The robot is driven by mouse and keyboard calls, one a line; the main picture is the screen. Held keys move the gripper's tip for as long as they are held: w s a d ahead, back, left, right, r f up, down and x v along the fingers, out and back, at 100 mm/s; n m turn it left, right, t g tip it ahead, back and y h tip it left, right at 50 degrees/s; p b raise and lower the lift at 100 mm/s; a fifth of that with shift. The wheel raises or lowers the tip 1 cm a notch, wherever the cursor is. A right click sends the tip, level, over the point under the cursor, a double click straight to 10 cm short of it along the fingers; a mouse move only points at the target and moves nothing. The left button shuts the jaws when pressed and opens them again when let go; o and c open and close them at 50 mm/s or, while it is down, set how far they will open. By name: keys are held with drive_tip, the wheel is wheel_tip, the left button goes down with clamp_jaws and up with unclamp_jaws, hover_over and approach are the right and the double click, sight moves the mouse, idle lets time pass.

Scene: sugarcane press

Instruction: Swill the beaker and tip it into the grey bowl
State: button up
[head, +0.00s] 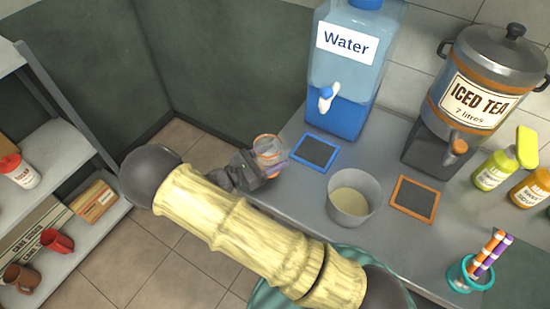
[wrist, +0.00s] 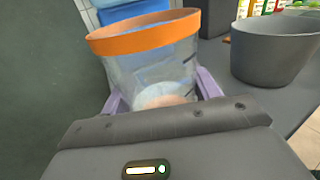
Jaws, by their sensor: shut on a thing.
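My gripper (head: 265,172) is shut on the beaker (head: 267,146), a clear vessel with an orange rim. In the wrist view the beaker (wrist: 150,68) stands roughly upright between the purple fingers, tilted slightly, with a little pale stuff visible low in it. The grey bowl (head: 353,205) sits on the counter to the right of my gripper, with pale yellowish liquid inside. In the wrist view the bowl (wrist: 275,55) is to the right of the beaker and apart from it. The beaker's lower part is hidden by my gripper in the head view.
A blue-edged mat (head: 316,152) lies in front of the water dispenser (head: 346,75). An orange-edged mat (head: 414,199) lies near the iced tea urn (head: 478,95). A teal cup of striped straws (head: 470,274) stands at the right. Shelves (head: 75,180) with mugs are at left.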

drive_tip(key=shift+s, duration=0.1)
drive_tip(key=shift+s+a+p, duration=0.3)
drive_tip(key=shift+s+a, duration=0.2)
drive_tip(key=shift+s, duration=0.3)
drive_tip(key=shift+s+d+p, duration=0.45)
drive_tip(key=shift+s+d, duration=0.05)
drive_tip(key=shift+d, duration=0.35)
drive_tip(key=shift+w+d, duration=0.55)
drive_tip(key=shift+w, duration=0.3)
